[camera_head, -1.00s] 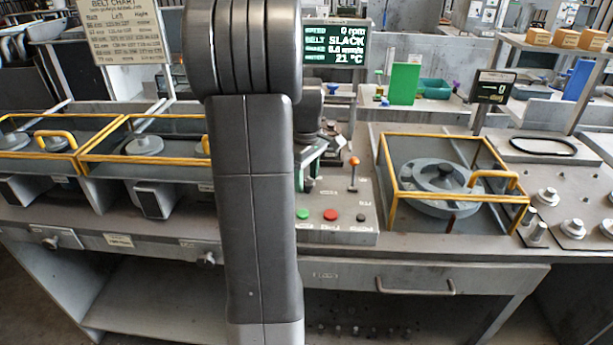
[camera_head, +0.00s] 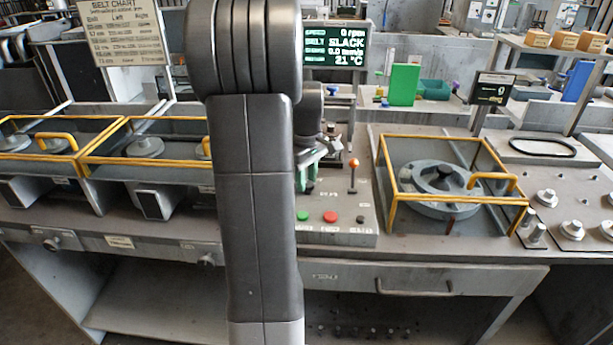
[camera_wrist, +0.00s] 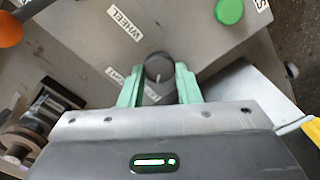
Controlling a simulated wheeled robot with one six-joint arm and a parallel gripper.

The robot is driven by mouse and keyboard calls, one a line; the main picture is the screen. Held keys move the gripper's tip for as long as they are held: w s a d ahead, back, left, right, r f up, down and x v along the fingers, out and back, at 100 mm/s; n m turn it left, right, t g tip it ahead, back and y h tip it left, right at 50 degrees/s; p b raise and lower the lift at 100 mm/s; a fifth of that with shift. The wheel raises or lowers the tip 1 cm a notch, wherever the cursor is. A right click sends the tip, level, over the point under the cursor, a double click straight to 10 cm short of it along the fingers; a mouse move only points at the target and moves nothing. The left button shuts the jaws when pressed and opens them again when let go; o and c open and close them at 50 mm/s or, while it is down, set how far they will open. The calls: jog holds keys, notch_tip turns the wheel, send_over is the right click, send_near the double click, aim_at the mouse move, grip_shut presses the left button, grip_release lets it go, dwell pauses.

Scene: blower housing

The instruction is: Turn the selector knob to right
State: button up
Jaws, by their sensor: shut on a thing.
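The selector knob (camera_wrist: 160,67) is a dark round knob on the grey panel in the wrist view. A light mark shows on it, but I cannot tell which label it points at. My gripper (camera_wrist: 160,86) has two green fingers, one on each side of the knob, shut on it. A white label reading WHEEL (camera_wrist: 124,24) lies up and left of the knob. Another label by the left finger is partly hidden. In the head view my gripper (camera_head: 308,182) is low over the control panel, partly behind my arm, and the knob cannot be made out.
An orange-tipped lever (camera_head: 353,172) stands right of my gripper. A green button (camera_head: 303,216) and a red button (camera_head: 330,217) sit in front. A yellow-framed guard (camera_head: 455,199) is further right. The display (camera_head: 335,46) behind reads SLACK and 0 rpm.

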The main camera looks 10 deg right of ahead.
aim_at(308, 182)
jog(key=m+p, duration=0.2)
jog(key=m, duration=0.3)
jog(key=shift+r, duration=0.1)
jog(key=m+p, duration=0.1)
jog(key=m, duration=0.4)
jog(key=shift+d, duration=0.15)
jog(key=shift+m, duration=0.3)
jog(key=shift+w, duration=0.1)
jog(key=o, duration=1)
notch_tip(308, 182, up, 14)
jog(key=shift+f, duration=0.15)
